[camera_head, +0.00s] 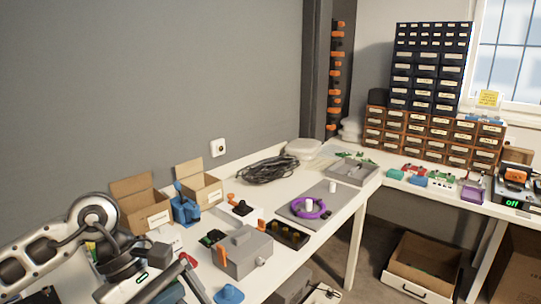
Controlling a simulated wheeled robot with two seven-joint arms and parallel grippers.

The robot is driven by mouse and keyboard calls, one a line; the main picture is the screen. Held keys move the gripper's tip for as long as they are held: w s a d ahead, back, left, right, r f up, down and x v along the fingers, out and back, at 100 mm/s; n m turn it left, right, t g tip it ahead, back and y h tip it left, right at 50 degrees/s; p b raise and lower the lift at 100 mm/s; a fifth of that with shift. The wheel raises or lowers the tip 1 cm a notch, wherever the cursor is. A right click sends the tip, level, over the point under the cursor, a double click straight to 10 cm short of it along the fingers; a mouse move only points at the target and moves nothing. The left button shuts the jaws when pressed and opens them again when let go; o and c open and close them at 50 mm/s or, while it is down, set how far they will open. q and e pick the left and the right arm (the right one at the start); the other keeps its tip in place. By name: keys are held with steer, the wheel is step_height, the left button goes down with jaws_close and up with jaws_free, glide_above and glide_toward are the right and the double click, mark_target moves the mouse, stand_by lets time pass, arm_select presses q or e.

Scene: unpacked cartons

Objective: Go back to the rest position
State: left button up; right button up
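My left arm comes in from the left edge and bends down over the near left part of the white table. My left gripper (178,282) appears to be at the bottom edge, partly cut off and mixed with arm links; its fingers cannot be made out clearly and I see nothing clearly held in it. My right arm and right gripper are not in view.
Two open cartons (146,211), a blue item (185,207) and a grey box (243,252) stand close to my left arm. A purple ring (309,207) lies on a grey plate. Coiled black cable (268,169) lies behind. Drawer cabinets (428,70) stand at the back right.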

arm_select(q)
steer(key=s+d+r+n+t+h, duration=0.1)
steer(key=s+d+r+n+h, duration=0.15)
steer(key=d+n+h, duration=0.5)
steer(key=s+d+r+n+t+h, duration=0.1)
steer(key=d+r+n+t+h, duration=0.1)
steer(key=d+r+n+h, duration=0.4)
steer(key=w+a+f+n+t+y, duration=0.1)
steer(key=a+f+n+t+y, duration=0.35)
steer(key=n, duration=0.75)
steer(key=w+a+f+n+t+y, duration=0.25)
steer(key=f+n+t, duration=0.4)
steer(key=n, duration=0.55)
steer(key=w+a+f+n+t+y, duration=0.1)
steer(key=a+f+n+t+y, duration=0.35)
steer(key=n, duration=0.75)
steer(key=s+f+n+g+y, duration=0.2)
steer(key=s+f+n+g, duration=0.1)
steer(key=f, duration=0.4)
steer(key=s+a+f+n+g+y, duration=0.1)
steer(key=s+f+n+g+y, duration=0.1)
steer(key=s+f+n, duration=0.4)
step_height(320, 180, down, 2)
steer(key=shift+s+a+f+g, duration=0.1)
steer(key=shift+s+a+g, duration=0.2)
steer(key=shift+s+g, duration=0.35)
